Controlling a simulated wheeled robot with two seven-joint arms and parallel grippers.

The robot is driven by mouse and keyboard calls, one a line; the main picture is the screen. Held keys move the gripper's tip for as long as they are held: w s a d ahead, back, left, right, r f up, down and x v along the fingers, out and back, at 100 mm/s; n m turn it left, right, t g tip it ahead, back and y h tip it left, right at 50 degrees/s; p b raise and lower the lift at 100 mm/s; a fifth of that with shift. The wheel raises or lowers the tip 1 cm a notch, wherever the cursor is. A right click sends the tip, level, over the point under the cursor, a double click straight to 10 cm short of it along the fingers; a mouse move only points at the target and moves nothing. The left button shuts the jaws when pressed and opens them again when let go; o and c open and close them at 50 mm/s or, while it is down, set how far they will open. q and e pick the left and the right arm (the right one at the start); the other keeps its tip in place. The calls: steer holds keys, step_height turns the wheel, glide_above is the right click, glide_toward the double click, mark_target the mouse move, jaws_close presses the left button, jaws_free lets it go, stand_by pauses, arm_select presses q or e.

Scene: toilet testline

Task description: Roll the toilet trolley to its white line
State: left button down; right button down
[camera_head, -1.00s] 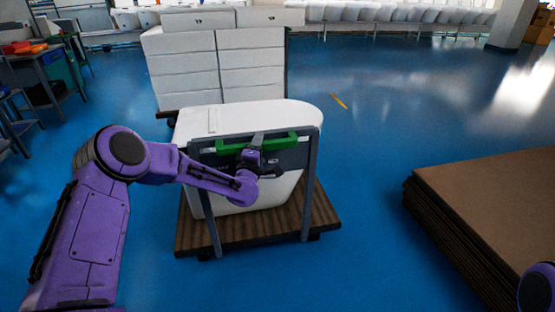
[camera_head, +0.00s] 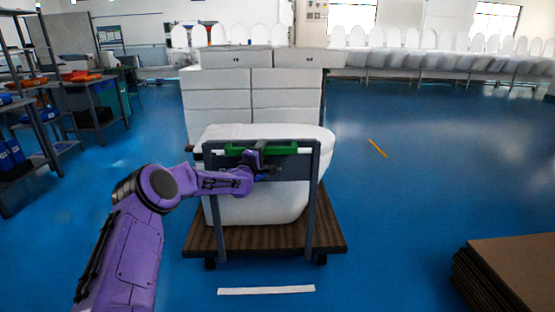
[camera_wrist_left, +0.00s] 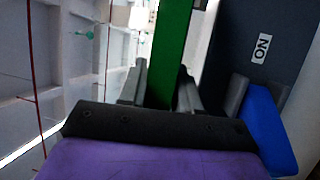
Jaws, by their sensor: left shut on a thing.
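The toilet trolley (camera_head: 225,240) has a brown ribbed deck on casters and a grey upright frame with a green handle bar (camera_head: 284,151). A white toilet (camera_head: 255,209) stands on the deck behind the frame. My left gripper (camera_head: 257,162) is at the middle of the frame, shut on the green handle, which also runs between its fingers in the left wrist view (camera_wrist_left: 167,60). The white line (camera_head: 266,290) lies on the blue floor just in front of the trolley's near edge, apart from it. My right gripper is not in view.
White stacked boxes (camera_head: 286,97) stand right behind the trolley. A flat brown stack (camera_head: 515,265) is at the lower right. Shelves and workbenches (camera_head: 95,90) line the left.

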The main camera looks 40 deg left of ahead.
arm_select(q)
steer(key=shift+w+a+f, duration=0.2)
steer(key=shift+w+a, duration=0.35)
steer(key=shift+w, duration=0.05)
steer(key=c, duration=1)
jaws_free()
steer(key=shift+o, duration=0.6)
steer(key=shift+a, duration=0.15)
steer(key=shift+s+d, duration=0.25)
steer(key=shift+s, duration=0.1)
steer(key=p+v, duration=0.1)
steer(key=v, duration=0.8)
steer(key=shift+s, duration=0.3)
steer(key=shift+f, duration=0.1)
